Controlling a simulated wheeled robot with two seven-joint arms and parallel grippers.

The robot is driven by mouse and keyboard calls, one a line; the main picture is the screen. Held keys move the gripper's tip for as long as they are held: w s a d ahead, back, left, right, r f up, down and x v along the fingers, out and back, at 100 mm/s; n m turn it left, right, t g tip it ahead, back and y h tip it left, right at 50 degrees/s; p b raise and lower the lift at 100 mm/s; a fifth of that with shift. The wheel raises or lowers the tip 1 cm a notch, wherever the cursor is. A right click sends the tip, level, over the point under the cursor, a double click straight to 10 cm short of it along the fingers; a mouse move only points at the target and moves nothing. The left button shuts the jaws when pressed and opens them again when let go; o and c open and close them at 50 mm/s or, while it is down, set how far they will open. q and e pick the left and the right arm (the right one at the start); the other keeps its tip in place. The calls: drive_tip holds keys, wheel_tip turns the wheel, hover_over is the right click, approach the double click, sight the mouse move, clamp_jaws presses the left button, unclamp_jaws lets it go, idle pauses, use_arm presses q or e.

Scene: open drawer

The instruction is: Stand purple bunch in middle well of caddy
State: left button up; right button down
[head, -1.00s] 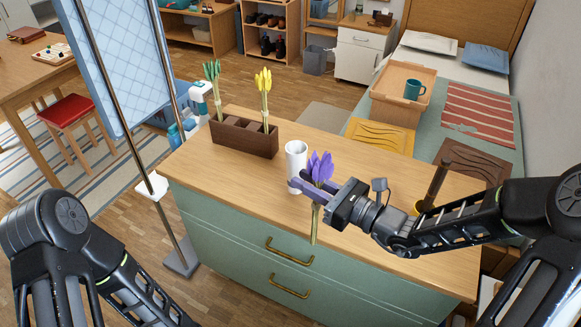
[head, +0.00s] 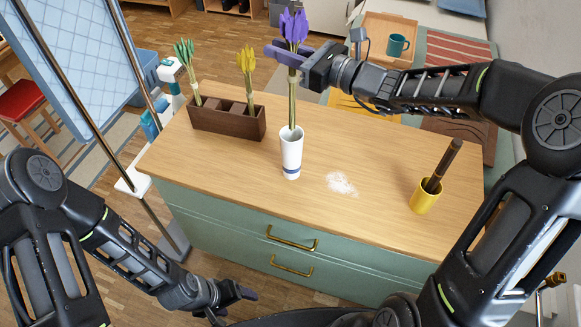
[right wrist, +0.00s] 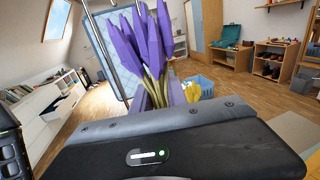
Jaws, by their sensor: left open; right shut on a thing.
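The purple bunch (head: 293,25) is upright in my right gripper (head: 288,54), which is shut on its stems. The stems hang down to the mouth of the white cup (head: 291,152); I cannot tell whether their ends are inside it. The right wrist view shows the purple blooms (right wrist: 143,45) close up. The dark brown caddy (head: 228,121) stands to the left on the dresser. Its left well holds a green-topped bunch (head: 186,58) and its right well a yellow bunch (head: 247,64). Its middle well looks empty. My left gripper (head: 233,303) is open, low before the dresser.
A yellow cup (head: 423,197) with a dark brown stick stands at the right of the dresser top (head: 225,165). A white patch (head: 342,183) lies right of the white cup. A metal stand pole (head: 75,110) rises left of the dresser. The wood between caddy and white cup is clear.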

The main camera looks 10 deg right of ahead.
wheel_tip(320, 180, down, 14)
drive_tip(key=shift+p, duration=0.45)
wheel_tip(320, 180, down, 4)
drive_tip(key=shift+r, duration=0.15)
drive_tip(key=shift+w+f, duration=0.1)
drive_tip(key=shift+f, duration=0.15)
drive_tip(key=shift+f, duration=0.15)
drive_tip(key=c, duration=1.3)
unclamp_jaws()
